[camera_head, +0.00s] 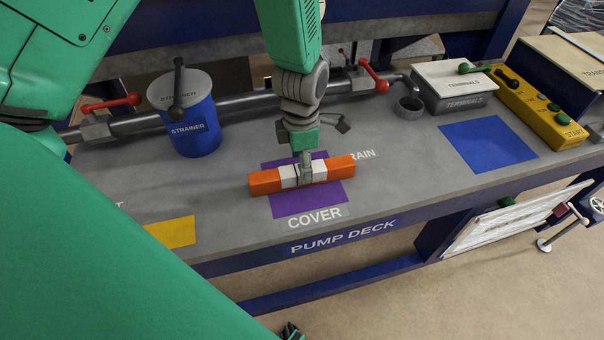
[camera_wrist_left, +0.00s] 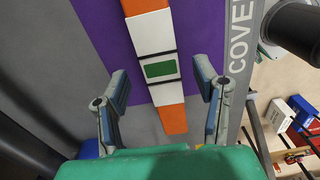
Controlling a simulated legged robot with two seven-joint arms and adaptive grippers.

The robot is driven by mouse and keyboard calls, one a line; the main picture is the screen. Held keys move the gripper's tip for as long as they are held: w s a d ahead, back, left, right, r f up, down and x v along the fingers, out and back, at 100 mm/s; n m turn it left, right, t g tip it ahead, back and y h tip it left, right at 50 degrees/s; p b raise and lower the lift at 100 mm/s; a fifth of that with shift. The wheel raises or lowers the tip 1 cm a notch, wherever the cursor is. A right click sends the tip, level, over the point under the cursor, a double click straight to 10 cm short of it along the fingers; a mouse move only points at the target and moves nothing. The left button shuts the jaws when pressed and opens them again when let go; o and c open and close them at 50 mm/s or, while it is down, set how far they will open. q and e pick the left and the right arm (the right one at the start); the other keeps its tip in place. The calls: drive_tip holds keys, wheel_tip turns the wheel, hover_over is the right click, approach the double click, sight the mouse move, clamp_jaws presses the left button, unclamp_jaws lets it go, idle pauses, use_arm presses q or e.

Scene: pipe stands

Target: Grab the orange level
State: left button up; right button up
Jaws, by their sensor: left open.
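The orange level (camera_head: 340,167) is a bar with orange ends and white sections. It lies flat across the purple COVER square (camera_head: 305,203) on the pump deck. My left gripper (camera_head: 306,166) points down over the level's middle. In the left wrist view the level (camera_wrist_left: 157,45) runs between the two spread fingers of this gripper (camera_wrist_left: 162,82), with its green window in the gap. The fingers are open, one on each side; I see no grip on it. The gripper hides part of the level's middle in the head view.
A blue strainer (camera_head: 194,127) and a grey pipe with red-handled valves (camera_head: 374,78) stand behind the level. A grey terminals box (camera_head: 455,88) and yellow start box (camera_head: 540,108) are at the right. Yellow (camera_head: 172,232) and blue (camera_head: 487,143) squares are bare.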

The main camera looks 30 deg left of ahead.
use_arm(q)
wheel_tip(320, 180, down, 3)
drive_tip(key=shift+r, duration=0.1)
drive_tip(key=shift+w+d+f, duration=0.1)
drive_tip(key=shift+f, duration=0.2)
drive_tip(key=shift+d+r, duration=0.1)
drive_tip(key=shift+c, duration=0.8)
clamp_jaws()
